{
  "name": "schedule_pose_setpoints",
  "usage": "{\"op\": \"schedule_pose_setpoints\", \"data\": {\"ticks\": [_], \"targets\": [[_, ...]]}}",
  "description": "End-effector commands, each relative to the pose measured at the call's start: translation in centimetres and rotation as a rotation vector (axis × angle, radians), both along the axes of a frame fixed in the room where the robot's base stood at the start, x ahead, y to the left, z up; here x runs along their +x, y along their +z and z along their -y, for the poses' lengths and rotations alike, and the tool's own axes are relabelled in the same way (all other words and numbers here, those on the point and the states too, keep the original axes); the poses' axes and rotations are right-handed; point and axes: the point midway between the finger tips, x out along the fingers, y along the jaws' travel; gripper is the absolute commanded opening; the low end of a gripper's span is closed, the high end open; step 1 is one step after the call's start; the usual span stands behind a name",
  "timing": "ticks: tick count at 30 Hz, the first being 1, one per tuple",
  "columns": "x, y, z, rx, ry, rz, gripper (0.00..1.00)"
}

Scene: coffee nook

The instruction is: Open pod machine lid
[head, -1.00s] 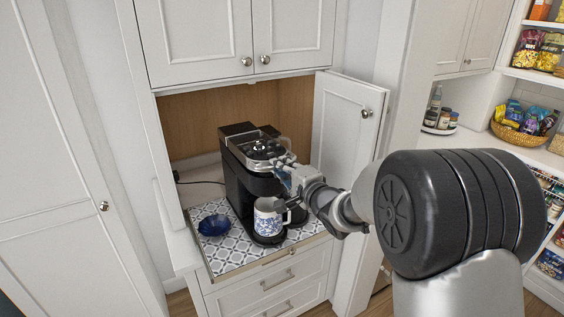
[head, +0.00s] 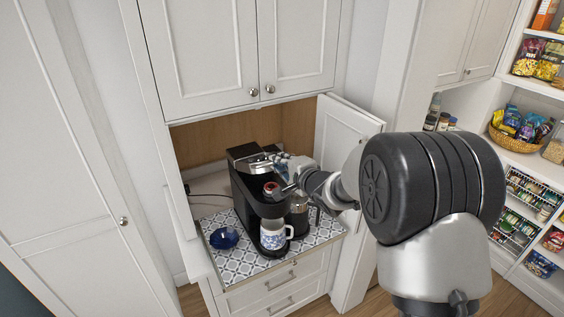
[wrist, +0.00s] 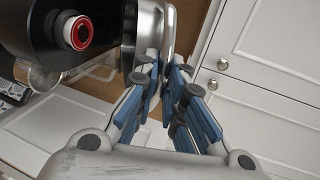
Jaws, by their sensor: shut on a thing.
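The black pod machine (head: 247,200) stands in the cabinet nook. The red ring also shows in the wrist view (wrist: 77,33). My gripper (head: 284,165) is at the right side of the raised lid. In the wrist view my gripper (wrist: 166,75) has its blue-padded fingers closed around the lid's metal handle (wrist: 168,35). The fingers hide part of the handle.
A blue bowl (head: 224,238) sits on the patterned tray (head: 240,263). The open cabinet door (head: 338,135) is close to my arm on the right.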

Motion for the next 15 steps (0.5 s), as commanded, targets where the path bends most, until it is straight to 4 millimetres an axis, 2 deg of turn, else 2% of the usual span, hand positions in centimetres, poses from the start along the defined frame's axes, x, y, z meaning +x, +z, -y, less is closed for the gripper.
{"op": "schedule_pose_setpoints", "data": {"ticks": [1,6,15], "targets": [[0.2,1.2,-0.1,0.003,0.001,0.005,0.00],[0.6,2.4,-0.4,0.004,0.001,0.007,0.00],[0.9,3.2,-0.6,0.005,0.001,0.009,0.00]]}}
